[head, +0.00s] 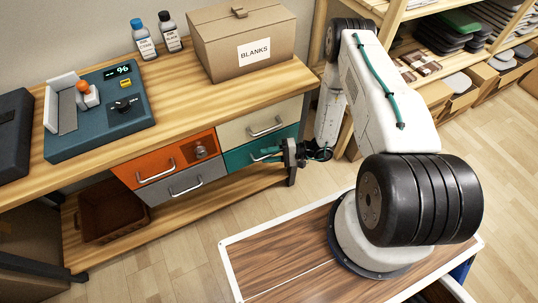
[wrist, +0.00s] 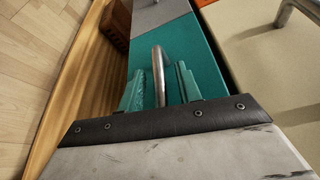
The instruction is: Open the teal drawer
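The teal drawer (head: 239,159) is at the lower right of the drawer block under the wooden bench, and its front looks flush with its neighbours. Its metal bar handle is partly hidden by my gripper (head: 290,153) in the head view. In the wrist view the teal drawer front (wrist: 199,45) fills the middle, with the handle (wrist: 159,62) standing out from it. My gripper (wrist: 161,80) has its two teal fingers on either side of the handle. Narrow gaps show between the fingers and the bar, so the gripper looks open around it.
An orange drawer (head: 163,166), a grey drawer (head: 190,184) and a cream drawer (head: 262,122) adjoin the teal one. A box marked BLANKS (head: 240,45) and a teal press (head: 98,108) stand on the bench. Floor (head: 185,245) in front of the drawers is clear.

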